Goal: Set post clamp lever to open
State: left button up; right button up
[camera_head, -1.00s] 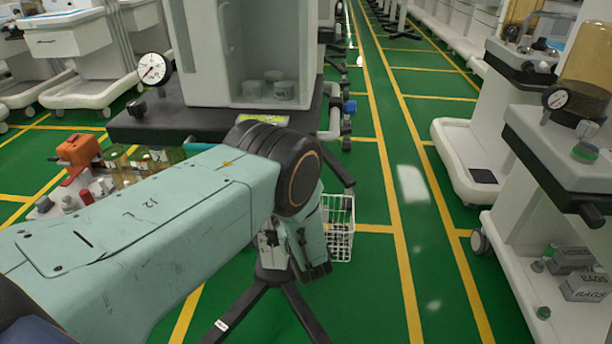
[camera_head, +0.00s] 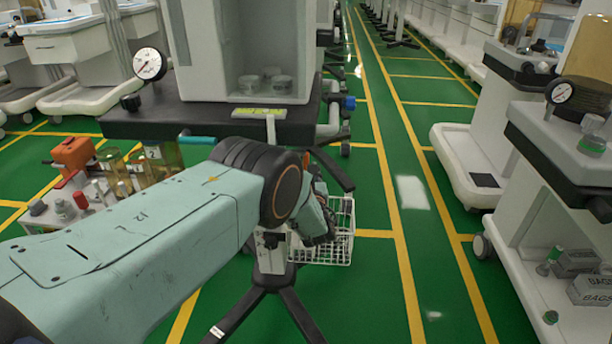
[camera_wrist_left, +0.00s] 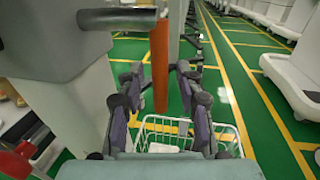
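In the left wrist view an orange upright bar (camera_wrist_left: 160,68), which may be the post clamp lever, stands between the spread fingers of my left gripper (camera_wrist_left: 158,82). A dark rounded end (camera_wrist_left: 117,19) sits at its top left, beside a grey post (camera_wrist_left: 75,100). I see no clear grip on the bar; whether a finger touches it I cannot tell. In the head view my left gripper (camera_head: 318,222) points down beside the cart, partly hidden behind my wrist. The clamp is mostly hidden there by my arm. My right gripper is out of view.
A white wire basket (camera_head: 340,245) hangs just beyond the gripper and shows in the wrist view (camera_wrist_left: 225,142). Another cart (camera_head: 545,190) stands at right. The green aisle between is clear.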

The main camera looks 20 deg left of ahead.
pick_arm(q)
grip_shut()
dwell(0.4)
dwell(0.4)
